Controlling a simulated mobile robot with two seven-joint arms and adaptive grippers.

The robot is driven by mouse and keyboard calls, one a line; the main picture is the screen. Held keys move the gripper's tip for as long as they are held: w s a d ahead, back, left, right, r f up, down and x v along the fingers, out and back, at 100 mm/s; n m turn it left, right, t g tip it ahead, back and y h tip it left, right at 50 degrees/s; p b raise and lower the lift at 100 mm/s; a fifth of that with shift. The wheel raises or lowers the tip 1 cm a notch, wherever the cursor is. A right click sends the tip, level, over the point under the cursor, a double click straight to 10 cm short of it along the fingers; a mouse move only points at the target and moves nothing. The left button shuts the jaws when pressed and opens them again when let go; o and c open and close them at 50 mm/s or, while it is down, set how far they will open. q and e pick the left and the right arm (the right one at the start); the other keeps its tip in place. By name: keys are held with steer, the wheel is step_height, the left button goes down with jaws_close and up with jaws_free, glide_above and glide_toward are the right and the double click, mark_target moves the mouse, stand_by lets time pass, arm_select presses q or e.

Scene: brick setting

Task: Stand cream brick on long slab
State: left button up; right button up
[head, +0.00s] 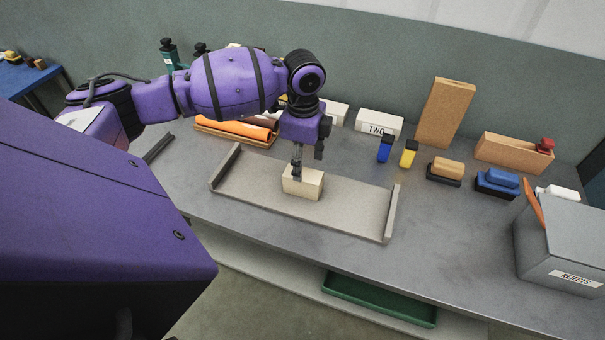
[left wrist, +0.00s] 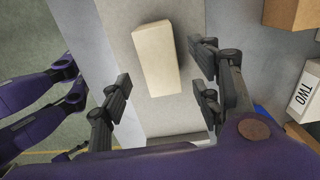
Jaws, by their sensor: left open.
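The cream brick (head: 303,187) sits on the pale grey long slab (head: 350,208), left of the slab's middle. In the left wrist view the brick (left wrist: 156,62) shows its long pale face, and it lies slightly askew to the slab (left wrist: 172,117). My left gripper (head: 308,162) hangs pointing down just over the brick; one finger overlaps the brick in the head view. In the left wrist view the gripper (left wrist: 162,85) is open, fingers on either side with gaps to the brick. Contact cannot be told.
Raised end pieces (head: 392,213) close the slab's ends. Behind stand a white box marked TWO (head: 380,123), blue (head: 385,149) and yellow (head: 408,153) bottles and a tall cork block (head: 446,112). A grey box (head: 565,245) is at right. The table's front edge is close.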

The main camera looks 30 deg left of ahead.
arm_select(q)
steer(key=shift+r, duration=2.25)
arm_select(e)
steer(key=shift+a, duration=0.3)
steer(key=shift+s+d, duration=0.15)
steer(key=shift+d, duration=0.05)
